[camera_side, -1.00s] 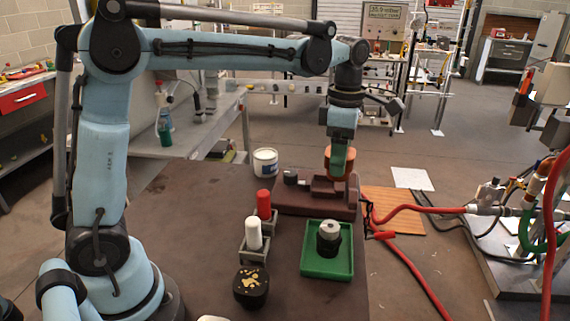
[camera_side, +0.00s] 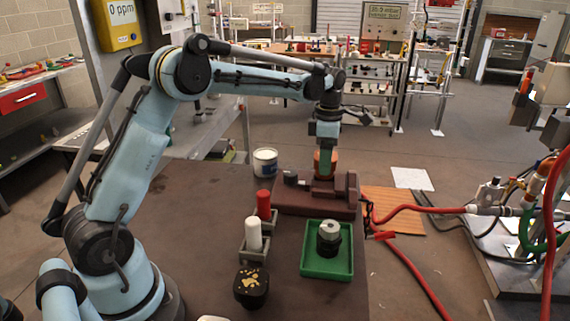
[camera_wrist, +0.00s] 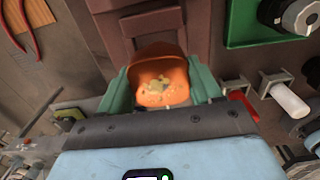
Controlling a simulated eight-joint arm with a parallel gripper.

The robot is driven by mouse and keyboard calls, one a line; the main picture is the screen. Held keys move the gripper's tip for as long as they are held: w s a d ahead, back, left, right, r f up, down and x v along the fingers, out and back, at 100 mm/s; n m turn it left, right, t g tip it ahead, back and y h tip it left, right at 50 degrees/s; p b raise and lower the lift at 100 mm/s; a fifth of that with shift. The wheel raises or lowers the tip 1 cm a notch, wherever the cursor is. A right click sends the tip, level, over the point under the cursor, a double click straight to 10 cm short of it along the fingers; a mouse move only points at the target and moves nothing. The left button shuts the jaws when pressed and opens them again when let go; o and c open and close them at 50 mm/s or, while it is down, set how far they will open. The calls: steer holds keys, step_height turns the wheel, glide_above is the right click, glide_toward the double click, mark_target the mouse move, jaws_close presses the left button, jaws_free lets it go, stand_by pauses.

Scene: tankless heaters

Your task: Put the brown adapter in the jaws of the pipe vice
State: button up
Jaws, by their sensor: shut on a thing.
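The brown adapter (camera_side: 318,158), orange-brown and hollow, is held between the green fingers of my gripper (camera_side: 325,167). In the wrist view the adapter (camera_wrist: 163,78) sits between both fingers, its open end facing the camera. The dark red pipe vice (camera_side: 310,204) stands at the far end of the brown table. The adapter is over the middle of the vice, between its left end and its raised right jaw. Its lower end is close to the vice; I cannot tell if they touch. In the wrist view the vice (camera_wrist: 116,45) lies just beyond the adapter.
A green tray (camera_side: 309,270) with a grey and black fitting (camera_side: 328,237) stands in front of the vice. A red cylinder (camera_side: 263,203) and a white cylinder (camera_side: 253,233) stand in grey holders to the left. A white tub (camera_side: 265,163) is behind, and a black pot (camera_side: 251,287) is nearer.

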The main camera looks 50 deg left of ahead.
steer(key=shift+w+a+f, duration=0.1)
steer(key=shift+a+f, duration=0.1)
steer(key=shift+f, duration=1.9)
steer(key=shift+f, duration=0.15)
steer(key=o, duration=1.6)
steer(key=shift+c, duration=0.2)
